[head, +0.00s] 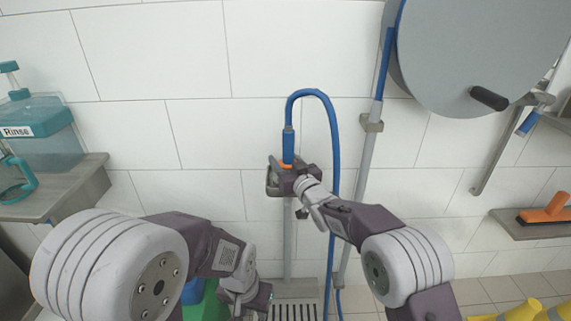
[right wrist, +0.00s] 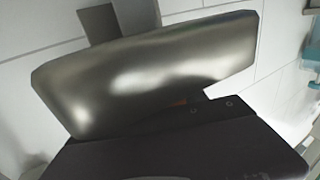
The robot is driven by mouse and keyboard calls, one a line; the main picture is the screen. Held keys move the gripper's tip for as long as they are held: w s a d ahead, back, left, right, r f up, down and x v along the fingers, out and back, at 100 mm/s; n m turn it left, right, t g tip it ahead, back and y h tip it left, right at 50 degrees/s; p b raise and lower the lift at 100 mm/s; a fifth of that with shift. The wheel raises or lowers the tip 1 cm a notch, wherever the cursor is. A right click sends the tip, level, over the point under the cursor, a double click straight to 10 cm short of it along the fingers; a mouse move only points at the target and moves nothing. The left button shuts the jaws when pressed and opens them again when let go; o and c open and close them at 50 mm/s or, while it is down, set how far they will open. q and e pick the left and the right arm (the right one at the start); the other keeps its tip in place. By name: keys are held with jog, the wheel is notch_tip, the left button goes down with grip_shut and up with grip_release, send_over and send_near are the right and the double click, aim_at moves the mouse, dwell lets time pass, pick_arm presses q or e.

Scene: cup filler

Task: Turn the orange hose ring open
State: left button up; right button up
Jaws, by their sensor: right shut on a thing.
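The orange hose ring (head: 286,164) sits at the lower end of the blue hose fitting (head: 288,143), just above a grey metal post and bracket. My right gripper (head: 284,180) is at the ring and shut on it, covering most of it.
The blue hose (head: 333,150) loops over and down beside the post. A grey hose reel (head: 470,50) hangs on the wall at upper right. A shelf (head: 65,190) with a teal Rinse container (head: 40,130) is at left. A green object (head: 205,300) stands below my left arm.

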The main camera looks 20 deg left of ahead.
jog(key=g+y+p, duration=0.1)
jog(key=n+g+y+p, duration=0.1)
jog(key=p, duration=0.1)
jog(key=shift+s+a+r+n, duration=0.1)
jog(key=shift+r+n, duration=0.15)
jog(key=shift+n, duration=0.05)
jog(key=shift+s+a+f+n+g+y+p, duration=0.2)
jog(key=shift+n+g+y+p, duration=0.35)
jog(key=shift+p, duration=0.4)
jog(key=o, duration=1.4)
jog(key=shift+c, duration=0.2)
